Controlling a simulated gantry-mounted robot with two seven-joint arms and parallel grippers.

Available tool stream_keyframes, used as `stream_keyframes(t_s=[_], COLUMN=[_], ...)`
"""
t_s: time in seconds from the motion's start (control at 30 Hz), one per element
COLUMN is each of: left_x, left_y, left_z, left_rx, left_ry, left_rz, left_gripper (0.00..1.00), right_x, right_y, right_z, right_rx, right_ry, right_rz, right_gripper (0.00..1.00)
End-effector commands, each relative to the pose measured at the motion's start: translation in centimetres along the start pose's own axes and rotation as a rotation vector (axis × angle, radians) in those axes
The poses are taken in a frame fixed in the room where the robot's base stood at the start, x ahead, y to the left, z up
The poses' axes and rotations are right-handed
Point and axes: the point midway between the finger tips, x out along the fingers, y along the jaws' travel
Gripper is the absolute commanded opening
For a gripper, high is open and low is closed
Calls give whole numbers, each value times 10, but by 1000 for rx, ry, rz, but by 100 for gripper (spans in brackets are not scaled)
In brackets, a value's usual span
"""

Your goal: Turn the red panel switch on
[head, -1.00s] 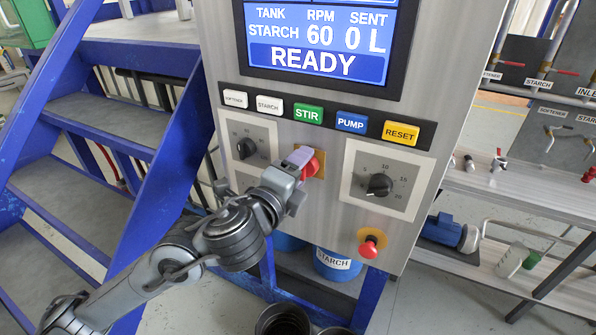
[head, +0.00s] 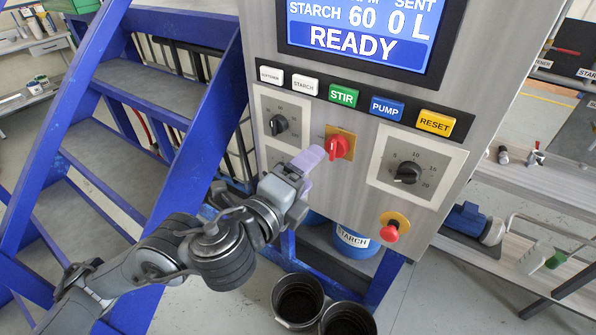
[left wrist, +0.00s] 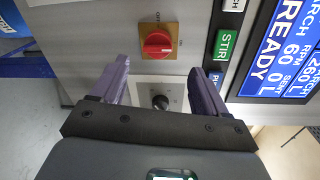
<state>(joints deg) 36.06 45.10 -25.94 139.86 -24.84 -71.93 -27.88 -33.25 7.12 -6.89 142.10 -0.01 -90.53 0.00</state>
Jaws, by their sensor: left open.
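The red panel switch (head: 338,147) sits on a yellow square plate on the steel control panel, between two black dials. Its red handle looks roughly upright in the head view; the plate's small lettering is too small to read there. The left wrist view shows the switch (left wrist: 157,44) face on, beyond the fingertips. My left gripper (head: 308,172) is open and empty, with purple fingers, just left of and below the switch. In the left wrist view the left gripper (left wrist: 158,67) has a wide gap between its fingers, apart from the switch. My right gripper is not in view.
The READY screen (head: 365,35) is above a button row with the green STIR button (head: 343,95). A black dial (head: 407,172) and a red mushroom button (head: 390,231) are right and below. Blue stairs (head: 130,110) stand left.

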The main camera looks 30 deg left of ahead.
Motion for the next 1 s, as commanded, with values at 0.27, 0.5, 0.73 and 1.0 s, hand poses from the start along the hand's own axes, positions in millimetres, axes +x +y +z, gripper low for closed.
stream_keyframes(t_s=[0.27,0.5,0.73,1.0], left_x=[-17,-23,-23,-23], left_y=[-1,0,0,4], left_z=[-1,0,0,-1], left_rx=[-3,-2,-1,-2], left_ry=[4,-1,-1,1], left_rz=[0,-1,-1,8], left_gripper=[74,74,74,74], right_x=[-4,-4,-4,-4], right_y=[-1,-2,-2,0], right_z=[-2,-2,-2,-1], right_rx=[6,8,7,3], right_ry=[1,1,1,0], right_rz=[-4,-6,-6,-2], right_gripper=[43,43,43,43])
